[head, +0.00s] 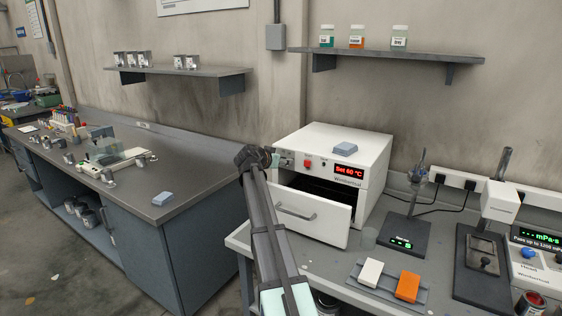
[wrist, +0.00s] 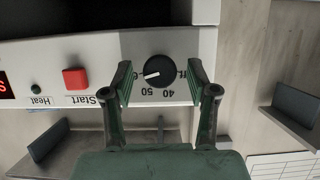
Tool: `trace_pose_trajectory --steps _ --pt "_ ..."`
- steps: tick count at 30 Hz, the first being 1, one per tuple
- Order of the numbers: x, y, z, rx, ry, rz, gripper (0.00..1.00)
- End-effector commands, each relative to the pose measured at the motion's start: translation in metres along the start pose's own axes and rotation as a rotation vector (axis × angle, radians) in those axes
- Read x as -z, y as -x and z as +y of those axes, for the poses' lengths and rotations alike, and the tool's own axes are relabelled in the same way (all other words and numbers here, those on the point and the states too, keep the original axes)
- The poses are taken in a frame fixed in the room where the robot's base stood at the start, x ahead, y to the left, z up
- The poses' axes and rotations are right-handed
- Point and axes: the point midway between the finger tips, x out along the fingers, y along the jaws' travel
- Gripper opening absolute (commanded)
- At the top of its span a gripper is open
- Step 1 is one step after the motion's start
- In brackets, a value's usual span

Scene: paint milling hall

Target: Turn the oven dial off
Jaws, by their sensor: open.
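The white oven (head: 372,168) stands on the right bench, its red display reading "Set 60 °C". Its black round dial (wrist: 159,71) is in the middle of the wrist view, which looks upside down. The dial's white mark points left, and the numbers 40 and 50 show below it. My gripper (wrist: 160,82) is open, with one finger on each side of the dial and a visible gap to it. In the head view my gripper (head: 257,158) is at the oven's left front and covers the dial area.
The red Start button (wrist: 76,78) is beside the dial, with a small Heat lamp. The oven's front door or drawer (head: 308,212) stands open below the panel. A blue-grey block (head: 345,148) lies on the oven. A scale (head: 404,236) stands to the right.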

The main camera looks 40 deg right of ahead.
Motion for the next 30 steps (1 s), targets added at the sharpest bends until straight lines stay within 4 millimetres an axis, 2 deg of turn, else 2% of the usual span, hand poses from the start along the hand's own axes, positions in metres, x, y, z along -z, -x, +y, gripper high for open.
trace_pose_trajectory --steps 2,3,7,8,20,30 --pt "0.0 0.0002 0.0001 0.0 0.0 0.0 0.59" --pt "0.0 0.0002 0.0 0.0 0.0 0.0 0.52" --pt "0.0001 0.0004 0.0 0.0 0.0 0.0 0.06" --pt "0.0001 0.0004 0.0 0.0 0.0 0.0 0.0" --pt "0.0 -0.0002 -0.0011 -0.016 0.04 0.001 0.0" --pt "-0.0009 -0.0008 -0.0043 -0.099 0.24 0.001 0.0"
